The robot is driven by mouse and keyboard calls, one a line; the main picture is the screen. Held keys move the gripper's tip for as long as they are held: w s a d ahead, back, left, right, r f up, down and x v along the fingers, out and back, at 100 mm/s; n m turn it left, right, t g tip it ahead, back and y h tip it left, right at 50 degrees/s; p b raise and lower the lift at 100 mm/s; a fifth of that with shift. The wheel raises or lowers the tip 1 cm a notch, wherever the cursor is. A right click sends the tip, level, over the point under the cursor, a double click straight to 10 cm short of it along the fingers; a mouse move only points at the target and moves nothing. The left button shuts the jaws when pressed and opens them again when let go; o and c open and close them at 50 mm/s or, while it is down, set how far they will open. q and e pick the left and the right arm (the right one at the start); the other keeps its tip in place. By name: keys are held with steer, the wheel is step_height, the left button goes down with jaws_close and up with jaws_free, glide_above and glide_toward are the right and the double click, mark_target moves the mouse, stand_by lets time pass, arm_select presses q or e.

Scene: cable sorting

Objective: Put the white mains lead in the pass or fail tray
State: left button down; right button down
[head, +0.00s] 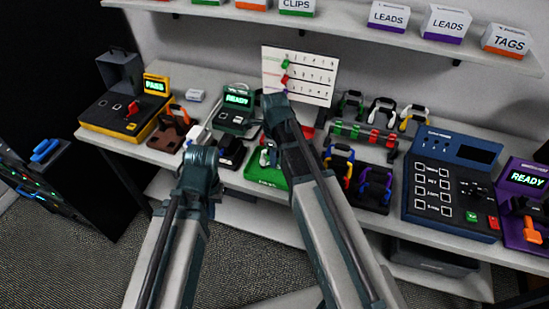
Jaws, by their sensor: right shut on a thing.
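A green tray (254,180) with white lettering lies on the bench in the middle. Part of a red tray (320,118) shows behind my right arm. My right gripper (267,156) is over the green tray, beside my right forearm, and is shut on a small whitish thing, apparently the white mains lead. The lead's outline is too small and too covered to make out fully. My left gripper (203,143) is further left, in front of the bench's black and white items. Its fingers are largely hidden by its own wrist, so its opening does not show.
A yellow tester (130,122) showing PASS stands at the left, and a dark green one (237,112) showing READY behind the trays. Holders with coloured leads (372,185), a blue console (450,185) and a purple tester (525,200) fill the right. A shelf (340,18) overhangs the back.

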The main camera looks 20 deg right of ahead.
steer(key=c, duration=0.7)
jaws_free()
steer(key=shift+o, duration=0.3)
steer(key=o, duration=0.5)
step_height(320, 180, up, 8)
steer(key=p, duration=0.8)
